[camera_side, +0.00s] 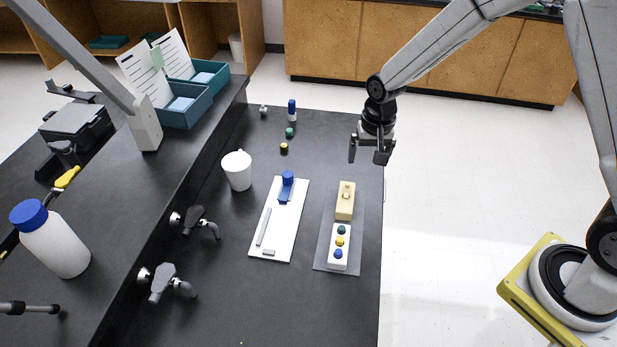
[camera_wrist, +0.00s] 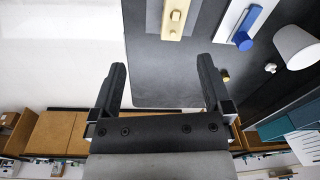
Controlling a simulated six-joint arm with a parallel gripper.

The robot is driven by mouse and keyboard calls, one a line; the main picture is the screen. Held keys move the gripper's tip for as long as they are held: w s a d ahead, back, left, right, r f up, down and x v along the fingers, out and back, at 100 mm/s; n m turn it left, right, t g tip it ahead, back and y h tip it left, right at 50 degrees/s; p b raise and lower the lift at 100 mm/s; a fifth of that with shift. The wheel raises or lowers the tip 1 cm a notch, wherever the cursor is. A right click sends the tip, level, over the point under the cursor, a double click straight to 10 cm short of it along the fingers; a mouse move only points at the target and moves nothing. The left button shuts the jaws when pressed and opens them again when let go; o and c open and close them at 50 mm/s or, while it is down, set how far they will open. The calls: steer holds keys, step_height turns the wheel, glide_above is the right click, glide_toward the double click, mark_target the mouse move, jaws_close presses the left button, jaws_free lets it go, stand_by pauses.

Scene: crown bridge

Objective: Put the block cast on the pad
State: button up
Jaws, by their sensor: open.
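A cream block (camera_side: 346,200) with small raised bits on top, which looks like the block cast, lies at the far end of a flat grey mat (camera_side: 325,250). It also shows at the top of the wrist view (camera_wrist: 182,8). I cannot tell for sure which thing is the pad; the grey mat under the blocks is one flat candidate. My gripper (camera_side: 367,157) is open and empty, above the bench's right edge and beyond the cream block. In the wrist view, its fingers (camera_wrist: 161,65) are spread apart with nothing between them.
A white block (camera_side: 340,246) with green, yellow and blue dots lies on the mat's near part. Left of it is a white board (camera_side: 279,222) with a blue cylinder (camera_side: 288,177).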

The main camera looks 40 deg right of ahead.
steer(key=s+r+n+t, duration=0.1)
steer(key=s+r+n, duration=0.2)
steer(key=s, duration=0.4)
steer(key=s+d+r+n, duration=0.1)
steer(key=s+r+n, duration=0.1)
steer(key=s, duration=0.6)
steer(key=shift+s+d+r+n+t, duration=0.2)
steer(key=shift+r+n+t, duration=0.2)
steer(key=shift+n, duration=0.2)
